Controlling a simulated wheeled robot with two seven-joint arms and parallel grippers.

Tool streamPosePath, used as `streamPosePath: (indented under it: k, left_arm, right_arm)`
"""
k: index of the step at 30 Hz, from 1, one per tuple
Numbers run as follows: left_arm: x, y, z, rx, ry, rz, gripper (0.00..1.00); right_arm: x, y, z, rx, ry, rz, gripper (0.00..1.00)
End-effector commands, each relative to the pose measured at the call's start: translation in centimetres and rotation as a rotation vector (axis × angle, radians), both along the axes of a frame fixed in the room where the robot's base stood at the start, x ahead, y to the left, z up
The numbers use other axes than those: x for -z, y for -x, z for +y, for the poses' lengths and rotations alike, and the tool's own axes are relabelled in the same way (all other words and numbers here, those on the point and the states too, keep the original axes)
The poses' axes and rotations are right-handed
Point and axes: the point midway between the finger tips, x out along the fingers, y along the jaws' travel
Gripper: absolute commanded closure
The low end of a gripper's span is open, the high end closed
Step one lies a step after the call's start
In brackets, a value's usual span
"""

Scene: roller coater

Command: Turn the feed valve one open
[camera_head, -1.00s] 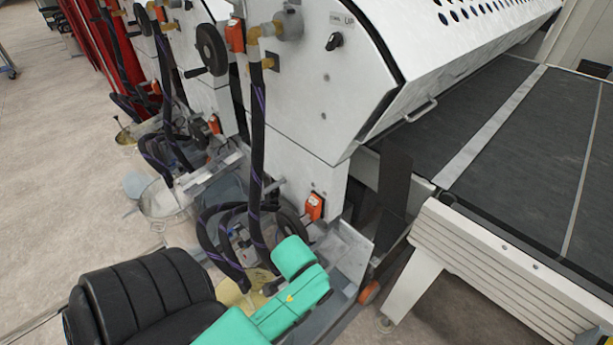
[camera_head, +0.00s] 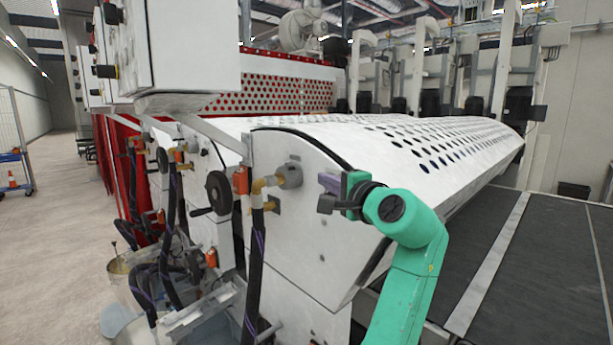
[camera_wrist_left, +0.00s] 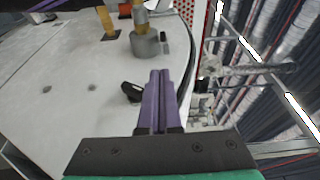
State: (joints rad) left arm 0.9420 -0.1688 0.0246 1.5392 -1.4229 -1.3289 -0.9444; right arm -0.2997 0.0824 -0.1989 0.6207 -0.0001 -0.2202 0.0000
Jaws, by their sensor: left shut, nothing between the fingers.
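A black knob (camera_wrist_left: 131,92) sits on the white side panel of the coater in the left wrist view, just left of my fingertips. In the head view a dark piece (camera_head: 326,204) beside my fingers looks like this knob, but partly blends with the gripper. My left gripper (camera_head: 328,183) has purple fingers, shut together and empty, close to the panel; they also show in the left wrist view (camera_wrist_left: 159,78). I cannot tell whether they touch the knob. No readable label marks which control is feed valve one. My right gripper is out of view.
A brass fitting on a grey boss (camera_head: 288,176) stands out left of my gripper, with a black hose (camera_head: 255,255) below it. A black handwheel (camera_head: 218,192) is further left. A white control box (camera_head: 185,50) overhangs above. The dark conveyor (camera_head: 500,270) lies right.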

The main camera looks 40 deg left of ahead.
Motion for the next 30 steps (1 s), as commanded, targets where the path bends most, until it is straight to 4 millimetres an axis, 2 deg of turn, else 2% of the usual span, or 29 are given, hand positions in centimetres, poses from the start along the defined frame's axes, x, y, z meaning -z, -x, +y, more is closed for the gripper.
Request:
streamPosePath:
  k: [1,5,12,18,30]
  left_arm:
    - [-0.7,0.1,0.1,-0.008,-0.011,0.004,1.00]
    - [-1.1,-0.4,1.3,-0.013,-0.018,0.007,1.00]
    - [-1.3,-2.2,6.0,-0.013,-0.016,0.008,1.00]
    - [-1.0,-3.3,8.7,-0.011,-0.015,0.005,1.00]
    - [-0.7,-3.5,9.3,-0.009,-0.014,0.002,1.00]
  right_arm:
    - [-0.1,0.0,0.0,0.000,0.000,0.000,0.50]
    - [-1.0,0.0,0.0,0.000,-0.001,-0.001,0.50]
    - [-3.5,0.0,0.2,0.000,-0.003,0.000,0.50]
    - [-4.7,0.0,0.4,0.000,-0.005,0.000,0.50]
    - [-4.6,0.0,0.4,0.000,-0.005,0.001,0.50]
